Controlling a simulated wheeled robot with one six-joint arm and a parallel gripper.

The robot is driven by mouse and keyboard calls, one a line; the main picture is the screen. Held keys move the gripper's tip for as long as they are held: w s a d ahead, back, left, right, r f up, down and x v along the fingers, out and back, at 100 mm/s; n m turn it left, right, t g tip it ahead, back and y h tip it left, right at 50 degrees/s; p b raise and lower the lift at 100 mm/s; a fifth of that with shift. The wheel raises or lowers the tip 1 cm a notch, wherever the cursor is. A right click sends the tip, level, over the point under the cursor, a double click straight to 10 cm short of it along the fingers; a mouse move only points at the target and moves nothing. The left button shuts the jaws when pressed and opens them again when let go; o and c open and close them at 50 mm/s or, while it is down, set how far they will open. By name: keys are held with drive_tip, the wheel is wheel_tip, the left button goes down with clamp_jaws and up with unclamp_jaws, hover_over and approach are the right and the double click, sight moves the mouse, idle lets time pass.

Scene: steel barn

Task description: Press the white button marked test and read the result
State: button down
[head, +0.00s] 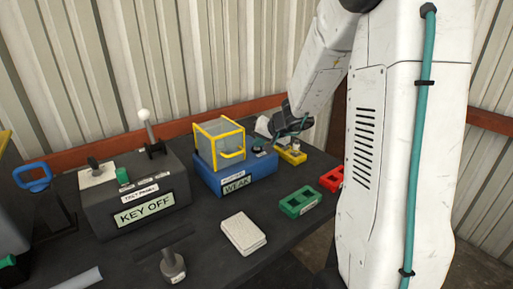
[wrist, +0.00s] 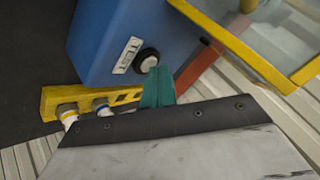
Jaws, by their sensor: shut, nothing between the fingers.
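The blue tester box (head: 236,173) stands on the dark table, and its display (head: 237,184) reads "WEAK". In the wrist view the blue box (wrist: 108,40) carries a label (wrist: 127,55) reading "TEST" beside a round white button (wrist: 149,64) in a black ring. My gripper (wrist: 154,76) is shut and empty, its teal fingertips right at the button's edge in this view. I cannot tell whether they touch it. In the head view my gripper reaches down at the box's right end, and the button is too small there to make out clearly.
A yellow-framed clear cover (head: 220,145) stands on the box. A yellow holder (head: 290,154) with small cells is close to its right. Green (head: 300,202) and red (head: 332,179) holders and a white pad (head: 243,232) lie in front. A grey panel (head: 138,202) reading "KEY OFF" stands left.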

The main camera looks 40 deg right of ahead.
drive_tip(key=shift+r, duration=0.85)
drive_tip(key=shift+r, duration=2.5)
